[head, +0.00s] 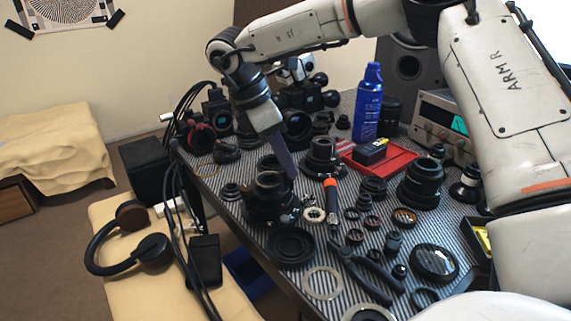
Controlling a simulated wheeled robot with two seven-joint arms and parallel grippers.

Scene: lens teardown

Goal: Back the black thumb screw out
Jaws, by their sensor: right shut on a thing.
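My right gripper (291,176) reaches down from the upper middle of the head view, its flat grey-purple finger tilted. Its tip is at the right side of a dark, partly dismantled lens body (262,208) standing upright on the striped table. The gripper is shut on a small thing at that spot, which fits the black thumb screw. The screw itself is hidden by the finger or too small to make out. My left gripper is not in the view.
The striped table (333,235) is crowded. An orange-black screwdriver (331,198), a ring and loose lens parts lie right of the lens body. A black round part (290,246) lies in front. A blue spray can (368,103) and red tray (384,168) stand behind.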

